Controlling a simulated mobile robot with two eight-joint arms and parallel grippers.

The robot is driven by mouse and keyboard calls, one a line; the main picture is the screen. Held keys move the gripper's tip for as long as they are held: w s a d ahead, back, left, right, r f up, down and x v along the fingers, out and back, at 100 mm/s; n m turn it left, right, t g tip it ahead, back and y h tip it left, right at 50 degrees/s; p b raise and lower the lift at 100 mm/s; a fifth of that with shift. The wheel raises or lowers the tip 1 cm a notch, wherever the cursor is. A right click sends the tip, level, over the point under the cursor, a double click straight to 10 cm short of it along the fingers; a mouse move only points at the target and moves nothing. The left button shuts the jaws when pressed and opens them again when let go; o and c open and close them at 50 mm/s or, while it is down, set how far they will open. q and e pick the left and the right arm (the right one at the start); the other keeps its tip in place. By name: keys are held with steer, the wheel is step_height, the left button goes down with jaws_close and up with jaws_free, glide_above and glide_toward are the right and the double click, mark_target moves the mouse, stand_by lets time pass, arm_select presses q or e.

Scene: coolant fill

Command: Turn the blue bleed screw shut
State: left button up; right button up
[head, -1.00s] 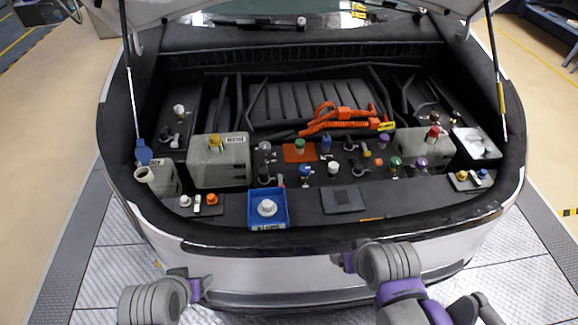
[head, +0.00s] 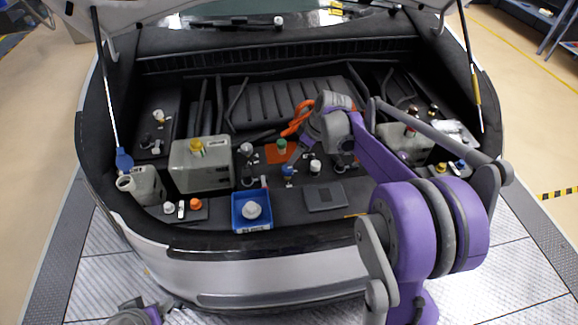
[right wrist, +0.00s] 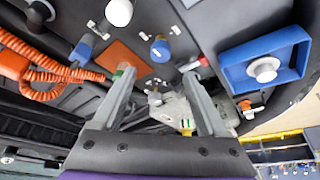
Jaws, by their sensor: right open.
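A blue round knob (head: 288,171) stands on the dark deck right of the blue tray, and it also shows with a white label in the right wrist view (right wrist: 160,48). A second blue fitting (right wrist: 82,50) shows to its left there; I cannot tell for sure which one is the bleed screw. My right gripper (right wrist: 160,82) is open and empty, its fingers pointing down over the deck near the knob, apart from it. In the head view its arm hides the deck to the right. My left gripper (head: 142,312) is low, in front of the bumper, partly cut off; its jaws are unclear.
A blue tray (head: 238,222) with a white cap stands in front. An orange plate (head: 270,153) with a green cap (head: 281,146), a white cap (head: 315,167) and orange cables (head: 297,121) are close to the right gripper. A grey tank (head: 188,173) stands at left.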

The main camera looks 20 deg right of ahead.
mark_target(288, 168)
steer(key=x, duration=0.9)
steer(key=shift+a+f, duration=0.1)
steer(key=shift+f, duration=0.1)
steer(key=shift+c, duration=0.2)
jaws_close()
